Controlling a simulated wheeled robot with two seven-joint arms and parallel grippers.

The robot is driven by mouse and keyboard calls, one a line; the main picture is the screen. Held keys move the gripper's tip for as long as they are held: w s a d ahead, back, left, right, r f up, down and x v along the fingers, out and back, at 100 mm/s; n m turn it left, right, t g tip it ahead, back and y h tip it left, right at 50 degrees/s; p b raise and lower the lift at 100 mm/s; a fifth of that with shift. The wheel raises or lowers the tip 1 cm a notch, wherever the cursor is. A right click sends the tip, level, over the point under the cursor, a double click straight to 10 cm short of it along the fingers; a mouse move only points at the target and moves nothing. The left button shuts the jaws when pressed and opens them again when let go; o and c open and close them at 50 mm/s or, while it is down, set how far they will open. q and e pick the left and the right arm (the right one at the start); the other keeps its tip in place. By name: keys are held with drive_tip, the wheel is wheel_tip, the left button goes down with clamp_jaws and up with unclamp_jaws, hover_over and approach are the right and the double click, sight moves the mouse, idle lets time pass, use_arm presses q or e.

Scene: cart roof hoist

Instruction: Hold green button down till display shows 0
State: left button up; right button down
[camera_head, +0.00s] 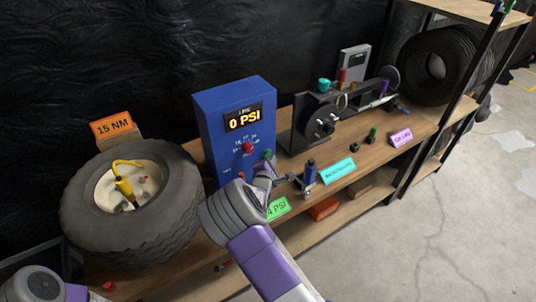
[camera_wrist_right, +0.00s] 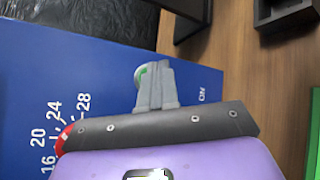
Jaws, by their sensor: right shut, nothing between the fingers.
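The blue box (camera_head: 208,130) stands on the wooden bench. Its display (camera_head: 243,117) reads "0 PSI" in orange. A red knob (camera_head: 249,147) sits below the display. The green button (camera_head: 268,154) is on the lower right of the front face. My right gripper (camera_head: 266,165) is shut and empty, with its tips at the button. In the right wrist view the green button (camera_wrist_right: 141,72) shows partly behind the shut fingertips (camera_wrist_right: 153,72), which appear to touch it. How far the button is pressed cannot be told. My left gripper is not in view.
A tyre on a rim (camera_head: 180,210) lies on the bench to the left, with a yellow tool in it. A black machine (camera_head: 308,130) stands to the right.

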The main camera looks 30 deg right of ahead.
drive_tip(key=shift+s, duration=0.3)
drive_tip(key=s, duration=0.1)
drive_tip(key=s+p, duration=0.1)
drive_tip(key=s, duration=0.3)
drive_tip(key=shift+d, duration=0.25)
idle(0.5)
